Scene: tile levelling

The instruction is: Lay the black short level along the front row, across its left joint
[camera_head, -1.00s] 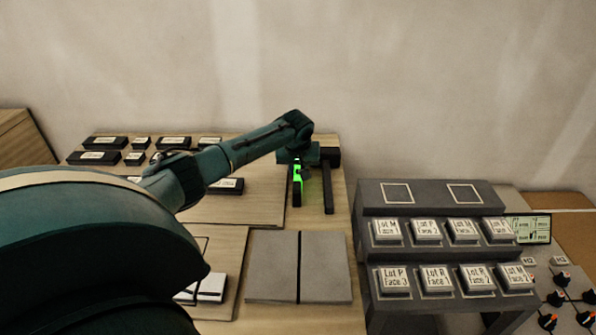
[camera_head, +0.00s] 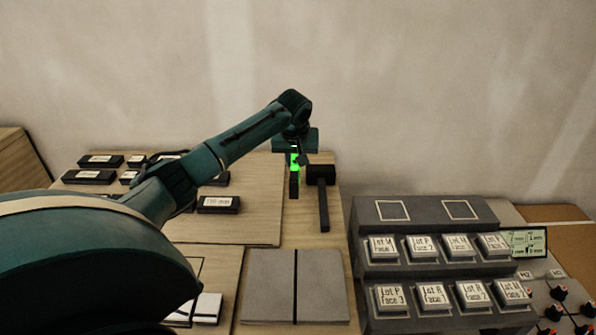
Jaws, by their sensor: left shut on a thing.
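My left gripper (camera_head: 295,150) is shut on the black short level (camera_head: 294,187), which shows a bright green part near the fingers. The level hangs below the gripper over the wooden table, beside the black mallet. Its gap to the table is hard to judge. Two grey tiles, a left one (camera_head: 268,285) and a right one (camera_head: 321,287), lie nearer me with a dark straight joint between them. Nothing lies on their visible tops. My right gripper is out of view.
The black mallet (camera_head: 324,211) lies just right of the level. Black labelled blocks (camera_head: 218,205) lie on a board at left, partly hidden by my arm. A grey stepped rack (camera_head: 420,246) with several labelled tiles stands at right. Bare wood separates level and tiles.

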